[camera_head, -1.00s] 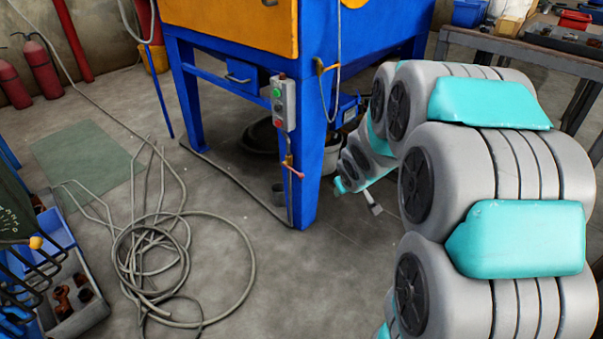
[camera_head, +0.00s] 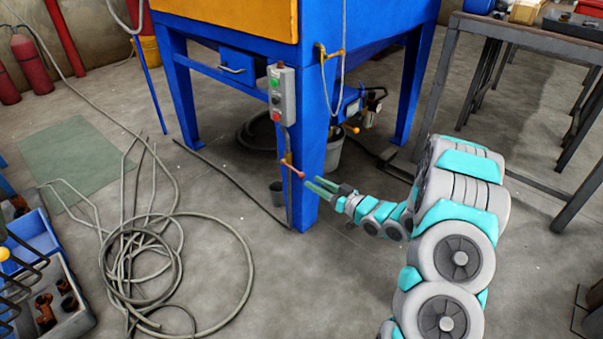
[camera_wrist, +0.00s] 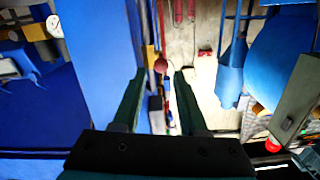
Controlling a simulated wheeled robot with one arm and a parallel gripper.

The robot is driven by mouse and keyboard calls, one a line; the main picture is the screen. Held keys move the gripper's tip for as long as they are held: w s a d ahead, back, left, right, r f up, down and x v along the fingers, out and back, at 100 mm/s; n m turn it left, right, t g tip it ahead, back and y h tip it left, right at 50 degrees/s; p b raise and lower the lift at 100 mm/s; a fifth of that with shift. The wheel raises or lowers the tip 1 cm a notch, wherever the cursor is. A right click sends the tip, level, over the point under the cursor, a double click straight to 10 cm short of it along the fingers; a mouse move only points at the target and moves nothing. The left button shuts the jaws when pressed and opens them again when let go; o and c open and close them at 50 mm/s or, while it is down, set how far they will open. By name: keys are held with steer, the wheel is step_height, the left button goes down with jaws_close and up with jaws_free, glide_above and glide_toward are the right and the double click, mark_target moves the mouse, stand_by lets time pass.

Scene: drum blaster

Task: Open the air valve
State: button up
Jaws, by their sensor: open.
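The air valve is on the front leg of the blue cabinet (camera_head: 312,150); its handle (camera_head: 293,169) is a short pinkish-red lever on a brass body, sticking out toward the lower right. In the wrist view a red knob (camera_wrist: 160,66), which looks like the lever's end, shows between the fingertips, a little beyond them. My gripper (camera_head: 312,184) is open and empty. Its green fingers point at the lever from the right, close to its tip. I see no contact.
A grey control box (camera_head: 282,95) with green and red buttons hangs above the valve; it also shows in the wrist view (camera_wrist: 297,105). Coiled hose (camera_head: 160,265) lies on the floor at left. A table (camera_head: 520,32) stands at right.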

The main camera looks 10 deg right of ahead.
mark_target(298, 172)
steer(key=shift+w+a+r, duration=0.1)
steer(key=shift+a, duration=0.05)
steer(key=shift+x, duration=3.7)
steer(key=shift+r, duration=0.1)
jaws_close()
